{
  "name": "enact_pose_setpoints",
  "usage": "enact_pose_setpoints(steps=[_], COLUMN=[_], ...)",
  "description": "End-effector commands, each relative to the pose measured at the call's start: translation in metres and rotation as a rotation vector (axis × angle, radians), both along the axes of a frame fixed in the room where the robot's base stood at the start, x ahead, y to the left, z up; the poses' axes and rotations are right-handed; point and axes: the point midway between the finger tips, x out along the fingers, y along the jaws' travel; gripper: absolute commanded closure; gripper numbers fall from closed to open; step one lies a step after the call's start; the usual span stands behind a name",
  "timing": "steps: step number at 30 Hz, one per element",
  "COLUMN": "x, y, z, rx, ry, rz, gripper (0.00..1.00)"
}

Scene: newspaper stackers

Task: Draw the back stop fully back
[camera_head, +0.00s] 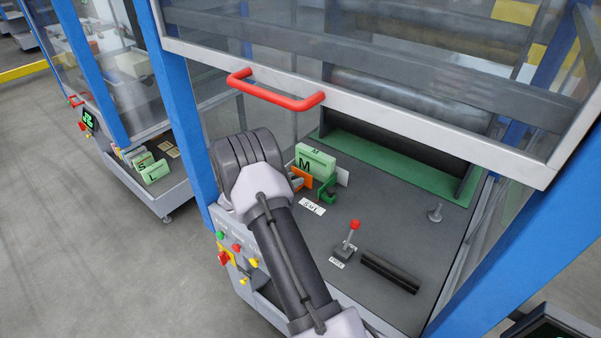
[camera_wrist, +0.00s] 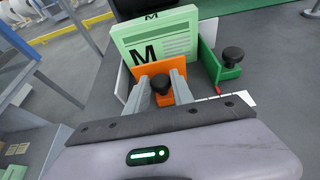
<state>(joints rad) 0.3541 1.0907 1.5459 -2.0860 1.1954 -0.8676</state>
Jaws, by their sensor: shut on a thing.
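An orange stop plate (camera_wrist: 150,71) with a black knob (camera_wrist: 162,84) stands upright in front of a green block marked M (camera_wrist: 160,42). My gripper (camera_wrist: 161,92) is shut on the black knob, one finger on each side. In the head view the orange plate (camera_head: 301,178) shows beside the M block (camera_head: 315,161), partly hidden by my arm. A green bracket (camera_wrist: 222,66) with its own black knob stands to the right, apart from my fingers. Which part is called the back stop is not labelled legibly.
A raised guard with a red handle (camera_head: 275,92) hangs above the deck. A red-tipped lever (camera_head: 352,238), a dark rail (camera_head: 390,271) and a grey knob (camera_head: 435,213) are to the right. The deck between them is clear. Blue posts (camera_head: 183,110) flank the opening.

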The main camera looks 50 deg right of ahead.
Motion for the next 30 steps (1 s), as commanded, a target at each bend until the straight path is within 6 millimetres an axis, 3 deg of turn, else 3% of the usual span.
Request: enact_pose_setpoints(steps=[3,7,18,19,21,30], x=[-0.002,-0.004,-0.006,-0.006,-0.006,-0.005], y=[0.029,0.049,0.057,0.057,0.057,0.056], z=[0.001,0.0,-0.001,-0.002,-0.001,0.0], rx=[0.002,0.002,0.002,0.002,0.002,0.0], ry=[0.004,0.004,0.004,0.004,0.004,0.002], rz=[0.005,0.004,0.002,0.002,0.002,0.001], gripper=[1.0,1.0,1.0,0.69,0.56,0.52])
